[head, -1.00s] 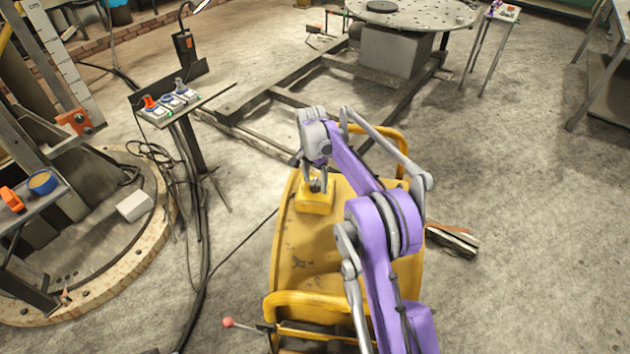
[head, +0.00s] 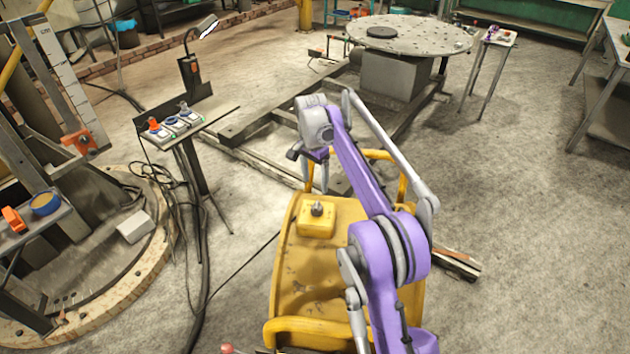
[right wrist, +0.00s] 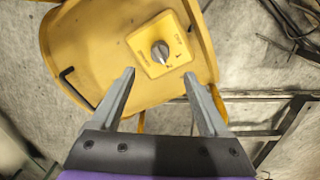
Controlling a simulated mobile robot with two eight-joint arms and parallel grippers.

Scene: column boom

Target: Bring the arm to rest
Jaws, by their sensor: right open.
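My right arm (head: 375,235) is purple and grey and reaches out over a yellow platform. My right gripper (head: 317,188) is open and empty, above the far part of the platform. In the right wrist view its two grey fingers (right wrist: 160,85) are spread with nothing between them. A yellow box with a round knob (head: 316,218) sits on the platform, nearer than the gripper and apart from it. The knob (right wrist: 160,52) also shows beyond the fingertips in the right wrist view. My left gripper is not in view.
The yellow platform (head: 300,275) has a rail at its far and near ends. A small stand with switches (head: 190,122) is to the left, with cables hanging below. A round perforated table (head: 420,38) stands at the back. Open floor (head: 530,220) lies to the right.

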